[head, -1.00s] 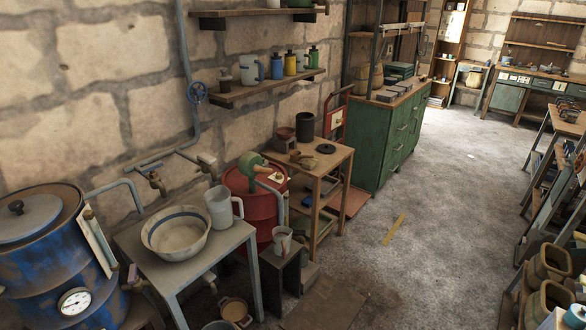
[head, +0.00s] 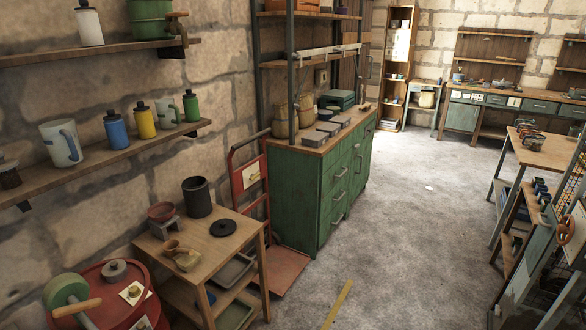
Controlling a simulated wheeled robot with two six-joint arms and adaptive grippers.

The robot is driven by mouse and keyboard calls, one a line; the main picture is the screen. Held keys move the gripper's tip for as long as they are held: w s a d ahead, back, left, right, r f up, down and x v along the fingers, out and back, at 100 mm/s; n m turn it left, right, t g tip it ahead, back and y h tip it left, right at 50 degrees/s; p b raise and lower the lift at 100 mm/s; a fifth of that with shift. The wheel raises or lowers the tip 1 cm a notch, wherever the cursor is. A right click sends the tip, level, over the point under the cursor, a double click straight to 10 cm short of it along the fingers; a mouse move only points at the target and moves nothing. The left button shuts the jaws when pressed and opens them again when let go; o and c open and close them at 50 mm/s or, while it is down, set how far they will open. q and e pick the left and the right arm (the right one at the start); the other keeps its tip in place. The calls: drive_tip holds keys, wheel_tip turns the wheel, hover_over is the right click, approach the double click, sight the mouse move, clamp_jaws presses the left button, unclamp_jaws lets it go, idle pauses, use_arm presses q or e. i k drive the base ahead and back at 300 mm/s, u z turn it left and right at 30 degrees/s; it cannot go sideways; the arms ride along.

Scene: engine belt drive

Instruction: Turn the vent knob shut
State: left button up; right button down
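A red drum (head: 112,312) stands at the lower left, cut off by the bottom edge. On its lid sit a round grey cap (head: 115,268) and a small brass-coloured fitting (head: 133,292) on a white plate. Either may be the vent knob; I cannot tell which, nor whether it is open or shut. A green pump head (head: 66,290) with a wooden handle (head: 77,307) rises at the drum's left. Neither of my grippers is in view.
A wooden side table (head: 222,239) stands just behind the drum. A red hand truck (head: 247,180) and a green cabinet (head: 310,196) stand beyond it. The grey floor (head: 400,230) to the right is open, with a yellow strip (head: 337,303) lying on it.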

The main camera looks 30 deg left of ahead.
sight(134, 291)
drive_tip(key=u, duration=0.15)
drive_tip(key=i, duration=1.25)
drive_tip(key=u, duration=0.7)
drive_tip(key=i, duration=0.85)
drive_tip(key=u, duration=0.8)
